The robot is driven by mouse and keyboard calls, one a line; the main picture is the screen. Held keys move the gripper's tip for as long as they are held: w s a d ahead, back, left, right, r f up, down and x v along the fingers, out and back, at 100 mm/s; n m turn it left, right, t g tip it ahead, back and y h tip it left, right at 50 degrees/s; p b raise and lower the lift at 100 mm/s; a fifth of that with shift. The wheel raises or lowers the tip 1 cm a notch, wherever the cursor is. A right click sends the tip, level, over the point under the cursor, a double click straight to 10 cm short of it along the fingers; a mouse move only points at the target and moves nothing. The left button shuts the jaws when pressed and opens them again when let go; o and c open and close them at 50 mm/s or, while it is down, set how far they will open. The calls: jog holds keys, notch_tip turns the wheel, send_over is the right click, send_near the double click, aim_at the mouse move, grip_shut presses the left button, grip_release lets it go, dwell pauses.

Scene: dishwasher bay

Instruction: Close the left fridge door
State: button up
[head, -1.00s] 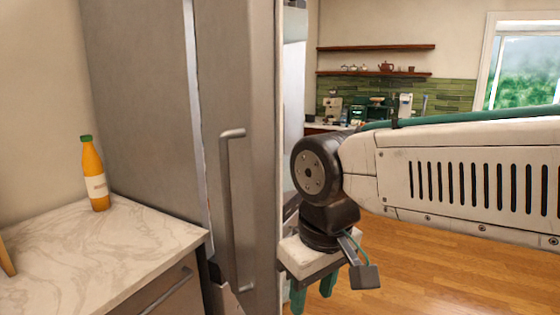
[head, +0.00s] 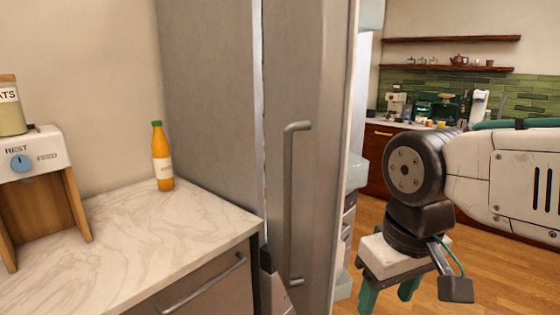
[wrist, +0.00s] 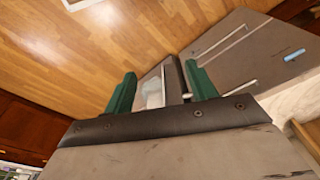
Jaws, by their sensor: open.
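The left fridge door (head: 340,130) is a tall grey panel with a vertical bar handle (head: 289,205). It stands open, swung out from the grey fridge side (head: 210,120). White door bins (head: 352,208) show past its right edge. My gripper (head: 390,295) has green fingers pointing down, right of the door edge and apart from it in the head view. The fingers (wrist: 160,88) are spread in the wrist view, with nothing held. Pale parts and a dark edge show beyond them there. The fingertips are partly cut off in the head view.
A marble counter (head: 150,255) with a drawer stands left of the door, holding an orange bottle (head: 162,165) and a dispenser (head: 35,155). Wooden floor (head: 345,303) is open on the right. A back counter with appliances (head: 440,108) stands beyond.

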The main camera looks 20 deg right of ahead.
jog(key=shift+a, duration=0.1)
jog(key=c, duration=0.5)
jog(key=shift+w+a+f+n+g, duration=0.25)
jog(key=shift+w+a+n, duration=0.1)
jog(key=shift+w+a, duration=0.1)
jog(key=shift+w+a+f+n+g, duration=0.1)
jog(key=shift+w+a+n+g, duration=0.15)
jog(key=shift+w+a+n, duration=0.15)
grip_shut()
jog(key=w+a+r+m+h, duration=0.4)
jog(key=w+a+r, duration=0.4)
jog(key=w, duration=0.4)
jog(key=w+a+r+m+h, duration=0.3)
jog(key=w+a+r+m, duration=0.2)
jog(key=w+a, duration=0.6)
jog(key=s+d+f, duration=0.1)
jog(key=d+f, duration=0.6)
jog(key=d, duration=0.3)
jog(key=shift+s+d+f+m, duration=0.2)
jog(key=shift+s+f+m, duration=0.1)
jog(key=shift+f+m, duration=0.1)
